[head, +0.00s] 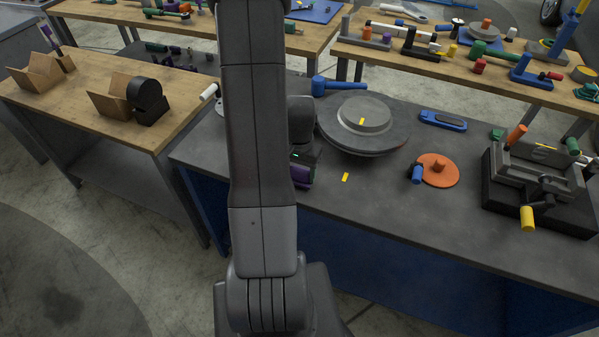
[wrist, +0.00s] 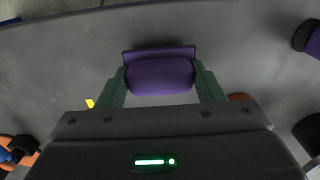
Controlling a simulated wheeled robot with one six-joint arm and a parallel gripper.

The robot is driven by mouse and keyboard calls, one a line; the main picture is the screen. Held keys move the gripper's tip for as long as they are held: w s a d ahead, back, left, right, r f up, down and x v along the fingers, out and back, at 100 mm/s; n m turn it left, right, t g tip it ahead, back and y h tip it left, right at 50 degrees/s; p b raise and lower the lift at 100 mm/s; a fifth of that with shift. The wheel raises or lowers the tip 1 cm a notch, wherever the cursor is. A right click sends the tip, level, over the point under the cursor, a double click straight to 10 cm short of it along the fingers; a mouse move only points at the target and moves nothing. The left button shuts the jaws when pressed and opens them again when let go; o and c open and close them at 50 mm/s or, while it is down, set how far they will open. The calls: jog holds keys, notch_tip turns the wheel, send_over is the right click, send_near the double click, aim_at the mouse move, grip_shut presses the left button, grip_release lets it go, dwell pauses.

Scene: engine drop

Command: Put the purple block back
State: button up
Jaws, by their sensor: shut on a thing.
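The purple block (wrist: 160,76) sits between the two green fingers of my gripper (wrist: 162,88) in the wrist view, and the gripper is shut on it. The block has a rounded near part and a flat plate-like part at its far side. In the head view the purple block (head: 302,173) shows just right of my arm, near the front edge of the grey table; my arm hides part of it and most of the gripper. I cannot tell whether the block touches the table or is slightly above it.
The grey table (head: 385,212) has clear room in front. A round grey turntable (head: 385,132), a blue-handled tool (head: 340,86), an orange disc (head: 440,172), a blue device (head: 442,120) and a dark vise-like fixture (head: 540,190) stand on it. A wooden bench (head: 75,103) is at left.

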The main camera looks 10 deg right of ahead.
aim_at(302, 169)
jog(key=shift+f, duration=0.4)
jog(key=shift+f, duration=0.1)
jog(key=shift+f+b, duration=0.15)
jog(key=shift+b, duration=0.15)
jog(key=o, duration=0.9)
jog(key=shift+o, duration=0.2)
jog(key=shift+p, duration=0.35)
notch_tip(302, 169, up, 14)
jog(key=shift+d+b, duration=0.35)
jog(key=shift+b, duration=0.05)
jog(key=shift+w+f, duration=0.1)
jog(key=f, duration=1.4)
jog(key=shift+a, duration=0.35)
jog(key=shift+r, duration=0.2)
